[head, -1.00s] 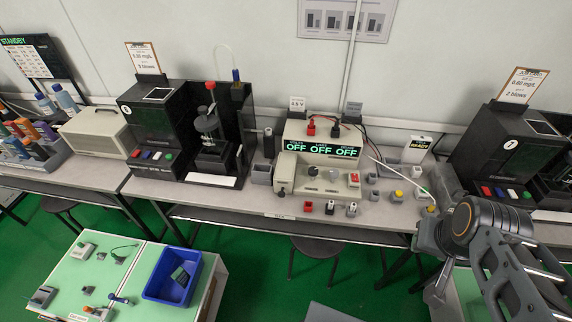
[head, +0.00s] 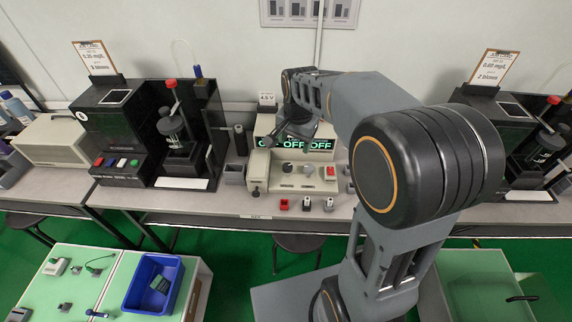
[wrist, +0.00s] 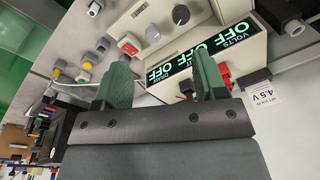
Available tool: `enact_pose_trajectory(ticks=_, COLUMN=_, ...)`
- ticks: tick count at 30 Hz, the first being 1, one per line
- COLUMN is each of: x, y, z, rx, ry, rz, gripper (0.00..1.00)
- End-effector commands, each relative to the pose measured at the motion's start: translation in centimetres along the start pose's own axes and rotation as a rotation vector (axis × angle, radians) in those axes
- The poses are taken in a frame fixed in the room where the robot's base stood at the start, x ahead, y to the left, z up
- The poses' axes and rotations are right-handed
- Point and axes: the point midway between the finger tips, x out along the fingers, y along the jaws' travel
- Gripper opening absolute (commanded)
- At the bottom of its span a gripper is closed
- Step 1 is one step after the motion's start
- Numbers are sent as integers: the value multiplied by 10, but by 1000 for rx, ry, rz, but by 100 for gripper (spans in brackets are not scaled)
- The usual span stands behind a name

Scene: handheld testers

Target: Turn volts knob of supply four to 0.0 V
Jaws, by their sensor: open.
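The power supply (head: 265,127) is a beige box on the bench, with green displays reading OFF; in the wrist view its display panel (wrist: 206,48) appears turned round, with VOLTS legible. A dark knob (head: 287,168) and a lighter knob (head: 309,169) sit on its lower front; the wrist view also shows the dark knob (wrist: 181,15) and the lighter knob (wrist: 153,34). I cannot read which is volts. My gripper (wrist: 161,80) is open and empty, its green fingers apart over the supply's display end, clear of both knobs. In the head view my arm hides part of the supply.
A red switch (wrist: 130,44) is beside the lighter knob. A card reading 4.5 V (wrist: 268,101) stands behind the supply. Red and black plugs (wrist: 219,76) show near the fingers. A black tester (head: 118,130) stands left; another (head: 505,125) is right.

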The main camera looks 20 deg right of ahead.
Motion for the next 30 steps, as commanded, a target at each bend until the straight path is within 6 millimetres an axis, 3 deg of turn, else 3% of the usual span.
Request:
enact_pose_trajectory(ticks=6, x=37, y=-36, z=-36, rx=268, ry=-48, rz=61, gripper=65)
enact_pose_trajectory(ticks=12, x=58, y=-47, z=-50, rx=390, ry=-62, rz=89, gripper=65)
enact_pose_trajectory(ticks=17, x=78, y=-47, z=-51, rx=413, ry=-64, rz=96, gripper=65)
enact_pose_trajectory(ticks=30, x=159, y=-40, z=-45, rx=412, ry=-64, rz=95, gripper=65)
